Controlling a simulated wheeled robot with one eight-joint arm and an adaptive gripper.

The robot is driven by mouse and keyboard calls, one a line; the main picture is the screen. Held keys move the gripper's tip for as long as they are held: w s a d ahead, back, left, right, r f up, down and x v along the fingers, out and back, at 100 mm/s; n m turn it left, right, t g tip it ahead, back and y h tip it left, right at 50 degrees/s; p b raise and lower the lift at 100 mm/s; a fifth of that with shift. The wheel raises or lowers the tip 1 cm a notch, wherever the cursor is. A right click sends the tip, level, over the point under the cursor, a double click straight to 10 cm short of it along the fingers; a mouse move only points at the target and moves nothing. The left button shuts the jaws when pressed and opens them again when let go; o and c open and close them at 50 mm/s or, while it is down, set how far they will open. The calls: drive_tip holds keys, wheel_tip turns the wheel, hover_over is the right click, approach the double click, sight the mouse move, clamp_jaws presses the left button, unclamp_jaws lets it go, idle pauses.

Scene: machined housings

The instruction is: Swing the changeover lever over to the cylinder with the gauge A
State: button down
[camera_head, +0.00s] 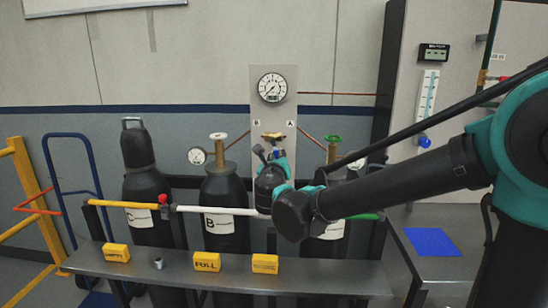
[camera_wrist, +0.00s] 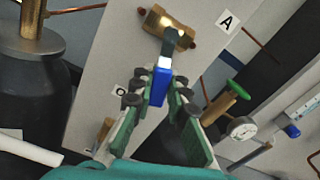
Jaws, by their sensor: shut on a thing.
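The changeover lever has a blue grip (camera_wrist: 159,86) on a dark stem. It joins a brass valve body (camera_wrist: 170,28) on the pale panel, also seen in the head view (camera_head: 273,135). My gripper (camera_wrist: 160,92) is shut on the blue grip, its green-padded fingers on either side. In the head view my gripper (camera_head: 268,158) is just below the brass body, and the lever hangs roughly downward. Label A (camera_wrist: 226,21) is right of the valve; label B (camera_head: 256,121) is left. The right cylinder has a green handwheel (camera_head: 333,139) and a small gauge (camera_wrist: 241,128); my arm partly hides it.
The middle cylinder (camera_head: 226,190) has a white handwheel and a small gauge (camera_head: 196,156). A large gauge (camera_head: 272,87) sits above the valve. A rail crosses before the cylinders, and a grey bench (camera_head: 225,279) with yellow blocks stands in front.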

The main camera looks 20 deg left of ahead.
drive_tip(key=n, duration=0.1)
drive_tip(key=d+n, duration=0.1)
drive_tip(key=n, duration=0.1)
drive_tip(key=shift+w+d+r+n, duration=0.2)
drive_tip(key=shift+r+n, duration=0.1)
drive_tip(key=shift+r, duration=0.1)
drive_tip(key=shift+d+r+n, duration=0.25)
drive_tip(key=shift+n, duration=0.6)
drive_tip(key=shift+d+r+n, duration=0.2)
drive_tip(key=shift+r+n, duration=0.05)
drive_tip(key=shift+n, duration=0.6)
drive_tip(key=c, duration=1.5)
unclamp_jaws()
drive_tip(key=shift+o, duration=0.2)
drive_tip(key=v, duration=1.2)
drive_tip(key=shift+w+d, duration=0.1)
